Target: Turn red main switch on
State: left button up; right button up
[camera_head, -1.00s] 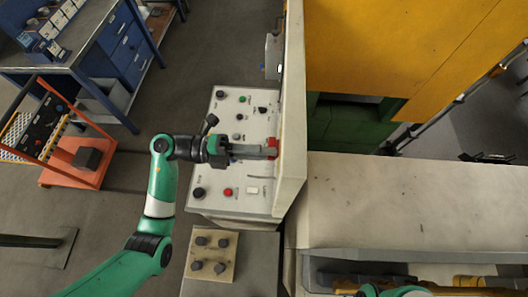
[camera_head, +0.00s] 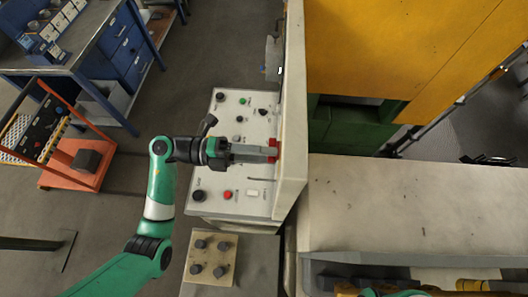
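The red main switch (camera_head: 273,143) is on the upright side panel at the right edge of the sloped control console (camera_head: 240,203). My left gripper (camera_head: 272,153) reaches it from the left, its grey fingers level and pointing right. Red shows just above and just below the fingertips; the middle of the switch is hidden behind them. The fingers overlap in this view, so I cannot tell whether they are clamped on the switch. My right gripper is not in view; only a bit of my green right arm shows at the bottom edge.
The console carries several knobs, a green button (camera_head: 242,100), a red button (camera_head: 228,195) and a white switch (camera_head: 252,193). A box with dark knobs (camera_head: 210,258) is below it. An orange cart (camera_head: 72,176) and a blue workbench (camera_head: 105,60) stand left. The yellow furnace housing (camera_head: 400,45) is right.

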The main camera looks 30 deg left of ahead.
pick_arm(q)
jog(key=b+v, duration=0.2)
jog(key=v, duration=0.9)
jog(key=shift+a, duration=0.35)
